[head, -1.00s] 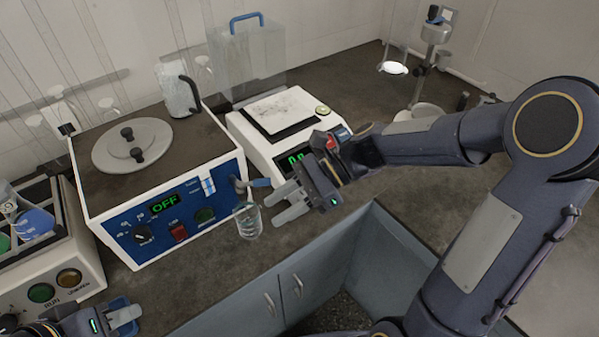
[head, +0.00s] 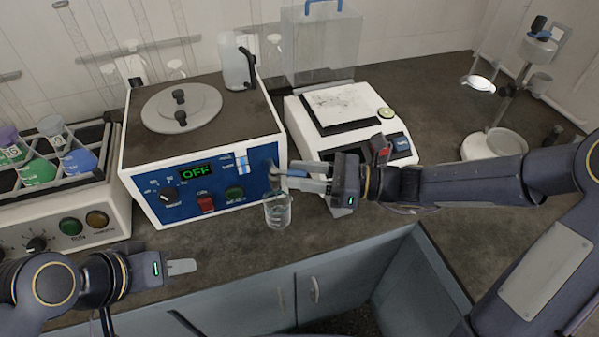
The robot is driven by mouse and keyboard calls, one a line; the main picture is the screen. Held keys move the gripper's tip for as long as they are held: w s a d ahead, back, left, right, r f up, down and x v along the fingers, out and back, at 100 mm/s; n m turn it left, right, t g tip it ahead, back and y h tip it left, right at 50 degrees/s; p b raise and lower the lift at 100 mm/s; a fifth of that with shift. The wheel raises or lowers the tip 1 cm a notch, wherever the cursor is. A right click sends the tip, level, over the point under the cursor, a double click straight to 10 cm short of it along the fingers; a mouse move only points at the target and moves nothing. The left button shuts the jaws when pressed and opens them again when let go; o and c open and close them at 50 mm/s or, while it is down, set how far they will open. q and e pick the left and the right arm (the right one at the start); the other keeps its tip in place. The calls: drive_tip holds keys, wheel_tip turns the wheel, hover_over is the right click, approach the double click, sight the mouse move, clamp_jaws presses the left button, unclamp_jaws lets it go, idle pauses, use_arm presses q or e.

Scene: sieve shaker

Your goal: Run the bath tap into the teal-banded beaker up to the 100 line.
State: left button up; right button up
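The white water bath (head: 130,190) with a blue front panel stands on the bench; its display reads OFF. Its tap (head: 274,172) is on the right end of the front panel. A clear glass beaker (head: 278,212) is under the tap at the bench's front part; its band, lines and water level are too small to read. My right gripper (head: 300,176) is at the tap, its fingers on either side of the blue lever; whether they grip it is unclear. My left gripper (head: 182,267) is low in front of the bath, away from the beaker, with one finger clearly visible.
A balance (head: 330,150) stands right of the bath. A rack of coloured bottles (head: 60,165) sits at the left. A white jug (head: 237,62) is on the bath top, beside a round lid (head: 180,105). A stand (head: 510,95) is at the far right. Bench right of the balance is mostly clear.

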drive_tip(key=shift+w+a, duration=0.1)
drive_tip(key=shift+a, duration=0.4)
drive_tip(key=shift+c, duration=0.5)
clamp_jaws()
